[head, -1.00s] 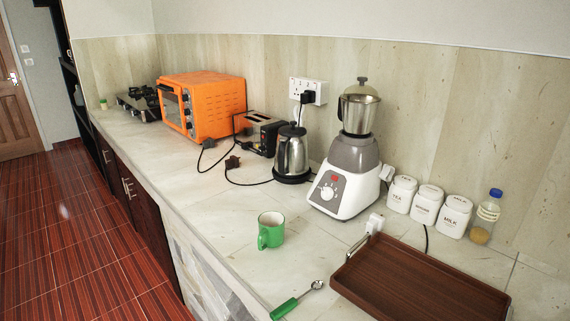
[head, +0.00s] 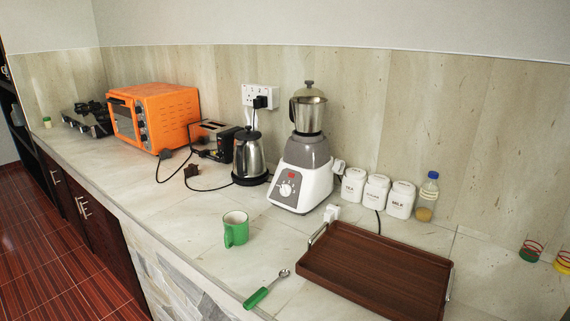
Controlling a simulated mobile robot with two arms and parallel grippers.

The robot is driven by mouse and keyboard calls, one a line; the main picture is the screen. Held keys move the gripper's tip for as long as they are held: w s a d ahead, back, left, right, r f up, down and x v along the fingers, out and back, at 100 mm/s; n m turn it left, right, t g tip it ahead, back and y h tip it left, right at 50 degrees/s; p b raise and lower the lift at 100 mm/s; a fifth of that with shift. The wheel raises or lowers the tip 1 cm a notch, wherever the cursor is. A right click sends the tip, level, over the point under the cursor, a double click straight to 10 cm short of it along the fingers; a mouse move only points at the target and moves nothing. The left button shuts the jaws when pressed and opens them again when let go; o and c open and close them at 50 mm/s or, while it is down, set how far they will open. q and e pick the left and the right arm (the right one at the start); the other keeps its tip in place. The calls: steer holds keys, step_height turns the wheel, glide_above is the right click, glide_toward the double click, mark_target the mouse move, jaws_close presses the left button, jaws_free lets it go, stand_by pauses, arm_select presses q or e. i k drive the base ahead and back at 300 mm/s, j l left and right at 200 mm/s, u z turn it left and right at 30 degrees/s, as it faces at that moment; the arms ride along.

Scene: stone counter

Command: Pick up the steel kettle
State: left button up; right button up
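The steel kettle (head: 249,156) stands upright on its black base on the stone counter (head: 190,220). It has a shiny steel body with a black lid and handle. It sits between the toaster on its left and the mixer grinder on its right. Neither of my grippers shows in the head view.
An orange oven (head: 165,115), a toaster (head: 213,140) and a mixer grinder (head: 305,165) stand near the kettle, with black cords around. In front are a green mug (head: 236,234), a green-handled scoop (head: 257,297) and a brown tray (head: 372,270). White canisters (head: 376,190) line the wall.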

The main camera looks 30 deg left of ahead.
mark_target(249, 162)
steer(key=j+z, duration=0.45)
steer(key=j, duration=0.25)
steer(key=k+j+z, duration=0.1)
steer(key=j+z, duration=0.4)
steer(key=j, duration=0.25)
